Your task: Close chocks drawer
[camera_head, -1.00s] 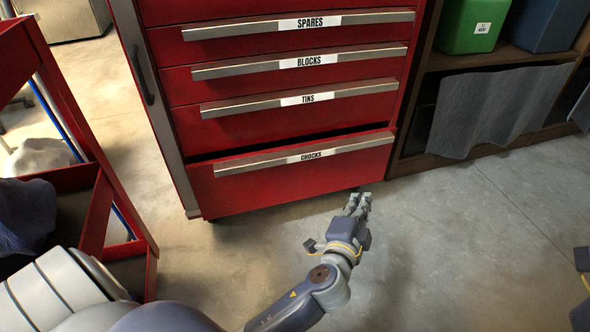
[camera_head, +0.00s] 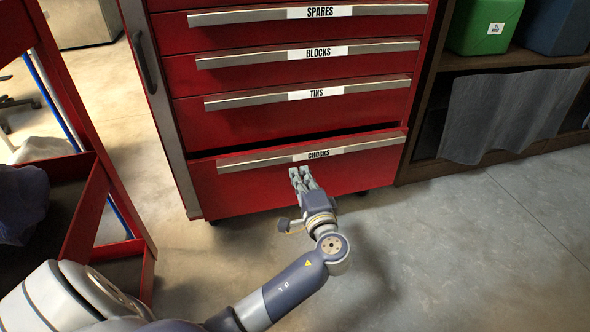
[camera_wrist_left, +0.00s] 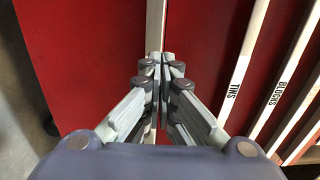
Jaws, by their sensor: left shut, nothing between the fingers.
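The chocks drawer (camera_head: 250,186) is the lowest drawer of the red cabinet and stands out a little, with a dark gap above its front. Its pale handle strip, labelled CHOCKS (camera_head: 318,154), runs along the top edge. My left gripper (camera_head: 301,172) is shut and empty, its fingertips in front of the drawer front just below the label. In the left wrist view the shut fingertips (camera_wrist_left: 161,56) lie over the lower end of the handle strip (camera_wrist_left: 155,25) and hide the label. I cannot tell whether they touch it. My right gripper does not show.
The drawers labelled TINS (camera_head: 317,92), BLOCKS (camera_head: 318,53) and SPARES (camera_head: 320,12) above look shut. A red cart (camera_head: 88,215) stands at the left. A shelf with a green container (camera_head: 484,24) and a hanging grey cloth (camera_head: 508,112) stands right. The floor in front is clear.

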